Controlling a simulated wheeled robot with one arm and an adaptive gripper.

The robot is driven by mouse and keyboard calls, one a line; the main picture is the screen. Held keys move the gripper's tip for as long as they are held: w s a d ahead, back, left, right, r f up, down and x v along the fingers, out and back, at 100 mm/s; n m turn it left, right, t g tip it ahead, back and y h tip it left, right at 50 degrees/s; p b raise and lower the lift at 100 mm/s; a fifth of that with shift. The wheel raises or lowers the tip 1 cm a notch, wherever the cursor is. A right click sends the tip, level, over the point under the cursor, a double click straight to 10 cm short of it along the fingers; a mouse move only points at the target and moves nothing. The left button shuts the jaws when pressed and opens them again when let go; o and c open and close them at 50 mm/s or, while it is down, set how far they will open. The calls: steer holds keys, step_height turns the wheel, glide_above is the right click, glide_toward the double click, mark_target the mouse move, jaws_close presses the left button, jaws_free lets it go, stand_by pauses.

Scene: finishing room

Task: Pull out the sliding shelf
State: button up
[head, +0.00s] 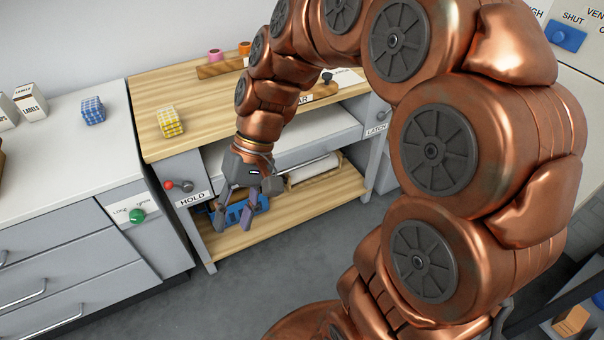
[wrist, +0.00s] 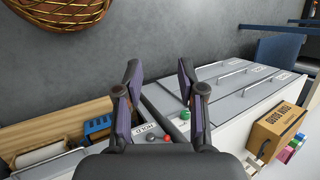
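The sliding shelf (head: 318,138) looks like the pale grey-white panel under the wooden bench top (head: 206,92). My gripper and forearm hide part of its left side, and I cannot tell how far out it stands. My gripper (head: 236,214) hangs in front of the bench's left part, fingers pointing down. In the wrist view its two fingers (wrist: 160,88) are wide apart with nothing between them. A HOLD label (head: 193,198) with a red knob (head: 187,186) and a grey knob is on the bench's left front. A LATCH label (head: 376,129) is on the right.
A blue rack (head: 241,209) and a white roll (head: 314,168) sit on the lower wooden shelf. A drawer cabinet (head: 70,243) with a green knob (head: 137,215) stands left. A yellow checked block (head: 170,121) is on the bench. The floor (head: 290,232) in front is clear.

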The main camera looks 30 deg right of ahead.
steer(key=w+d+f+m+t+y+b, duration=0.2)
steer(key=w+d+f+b, duration=0.25)
steer(key=w, duration=0.35)
steer(key=w+d+f+m+t+y+b, duration=0.1)
steer(key=w+d+f+t+y+b, duration=0.2)
steer(key=w+d+f, duration=0.4)
steer(key=w+d+f+m+t+y+b, duration=0.1)
steer(key=w+d+f+m+y+b, duration=0.1)
steer(key=w+f+b, duration=0.5)
steer(key=m+t+h+b, duration=0.2)
steer(key=m+t+b, duration=0.4)
steer(key=t+b, duration=0.35)
glide_toward(302, 166)
steer(key=shift+g, duration=0.35)
steer(key=shift+w+d+x, duration=0.1)
steer(key=shift+x, duration=1.6)
steer(key=shift+w+d+x, duration=0.1)
steer(key=shift+x, duration=1.6)
steer(key=shift+w+d+x, duration=0.1)
steer(key=shift+d+x, duration=0.05)
steer(key=shift+x, duration=1.5)
steer(key=shift+r, duration=0.1)
steer(key=shift+a, duration=0.1)
jaws_close()
